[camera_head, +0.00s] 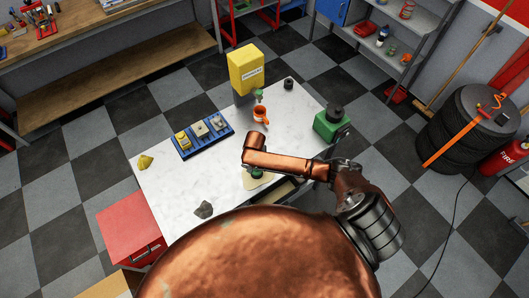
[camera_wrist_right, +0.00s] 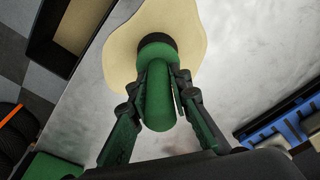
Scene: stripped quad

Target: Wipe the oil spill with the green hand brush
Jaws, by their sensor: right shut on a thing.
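The green hand brush (camera_wrist_right: 159,100) is held between the fingers of my right gripper (camera_wrist_right: 160,88) in the right wrist view. Its dark head (camera_wrist_right: 157,41) overlaps the pale yellow oil spill (camera_wrist_right: 117,52); I cannot tell for sure whether it touches. In the head view the spill (camera_head: 252,184) lies near the table's front right edge, partly hidden by my copper right arm. A bit of the green brush (camera_head: 257,173) shows beneath the arm there. My left gripper is not in view.
The table's middle is clear.

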